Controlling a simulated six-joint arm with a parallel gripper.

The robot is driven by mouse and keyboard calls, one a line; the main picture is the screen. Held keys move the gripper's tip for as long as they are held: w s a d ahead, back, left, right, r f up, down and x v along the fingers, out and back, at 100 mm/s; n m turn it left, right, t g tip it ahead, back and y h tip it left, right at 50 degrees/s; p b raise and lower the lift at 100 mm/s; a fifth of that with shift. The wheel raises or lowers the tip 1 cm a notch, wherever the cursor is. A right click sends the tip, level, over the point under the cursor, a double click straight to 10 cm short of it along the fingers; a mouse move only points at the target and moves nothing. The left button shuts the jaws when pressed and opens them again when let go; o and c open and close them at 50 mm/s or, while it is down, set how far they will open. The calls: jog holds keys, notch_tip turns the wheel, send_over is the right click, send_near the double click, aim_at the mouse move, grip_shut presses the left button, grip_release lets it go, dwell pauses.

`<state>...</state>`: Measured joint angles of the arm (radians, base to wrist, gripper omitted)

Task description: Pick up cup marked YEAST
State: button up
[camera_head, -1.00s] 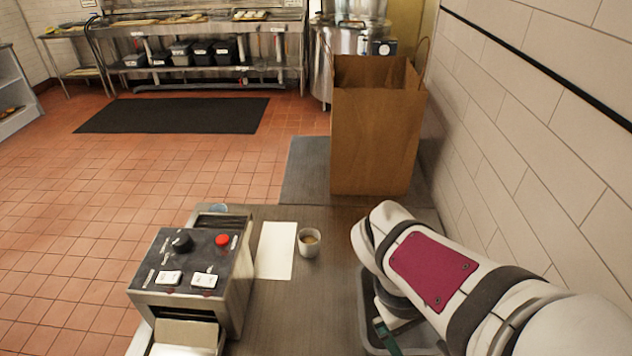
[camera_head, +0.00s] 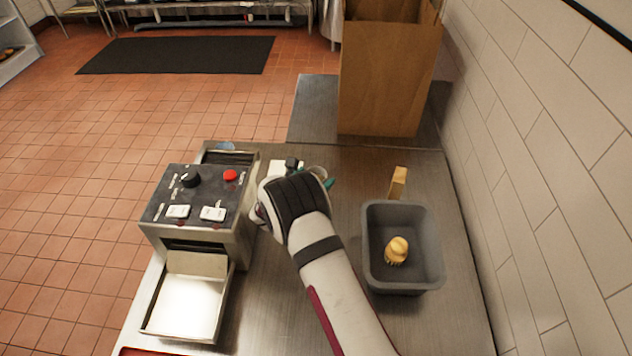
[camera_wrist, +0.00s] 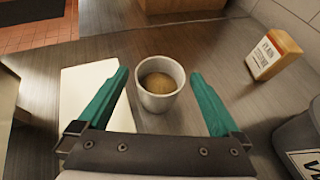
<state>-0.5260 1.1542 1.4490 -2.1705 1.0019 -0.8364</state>
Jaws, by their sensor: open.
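A small light-coloured cup (camera_wrist: 144,101) with brown grainy contents stands upright on the metal counter in the wrist view. No YEAST marking can be read on it. My gripper (camera_wrist: 158,76) is open, with one teal finger on each side of the cup. Gaps show between the cup and both fingers, and nothing is held. In the head view my wrist hides most of the cup, with part of its rim (camera_head: 318,171) showing beside my gripper (camera_head: 311,174).
White paper (camera_wrist: 83,88) lies left of the cup. The toaster-like machine (camera_head: 200,205) is left. A paper bag (camera_head: 385,80) stands behind, near the tiled wall.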

jog(key=shift+x, duration=0.85)
jog(key=shift+r, duration=0.1)
jog(key=c, duration=1.4)
jog(key=shift+c, duration=0.2)
jog(key=shift+r, duration=0.1)
